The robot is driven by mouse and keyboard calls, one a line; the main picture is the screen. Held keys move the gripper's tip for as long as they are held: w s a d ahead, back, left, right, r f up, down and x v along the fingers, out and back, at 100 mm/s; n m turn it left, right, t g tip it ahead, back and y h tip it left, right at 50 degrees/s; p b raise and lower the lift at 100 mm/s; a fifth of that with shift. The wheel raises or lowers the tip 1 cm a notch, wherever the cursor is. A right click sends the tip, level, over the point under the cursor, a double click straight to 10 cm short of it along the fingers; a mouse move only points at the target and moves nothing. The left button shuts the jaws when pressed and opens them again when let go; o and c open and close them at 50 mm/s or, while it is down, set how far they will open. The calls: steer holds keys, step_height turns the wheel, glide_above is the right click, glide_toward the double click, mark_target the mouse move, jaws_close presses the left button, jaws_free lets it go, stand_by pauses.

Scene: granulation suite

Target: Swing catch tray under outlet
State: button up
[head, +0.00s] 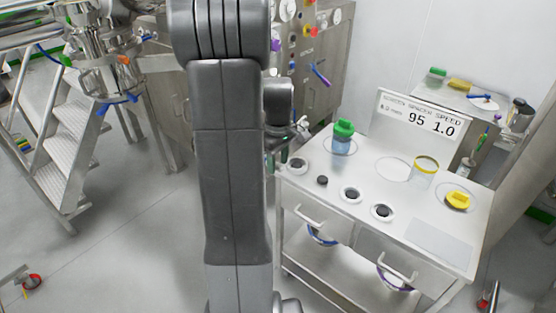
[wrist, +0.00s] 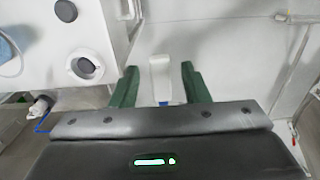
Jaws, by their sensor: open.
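My gripper (wrist: 158,71) shows in the wrist view with its two green fingers apart. Between them, in the picture, is a pale upright tab (wrist: 160,75) with a blue patch at its lower end. I cannot tell whether the tab lies between the fingers in depth or beyond them, and no contact shows. I cannot tell whether this tab belongs to the catch tray. I cannot pick out the catch tray or the outlet for certain in either view.
A white cart (head: 435,245) stands at the right with a green-lidded jar (head: 342,138), a yellow-rimmed clear cup (head: 423,172), a yellow item (head: 458,200) and a display sign (head: 420,118). Steel steps (head: 70,135) stand at the left. The floor at lower left is mostly clear.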

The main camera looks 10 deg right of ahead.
steer(key=shift+f, duration=0.1)
jaws_close()
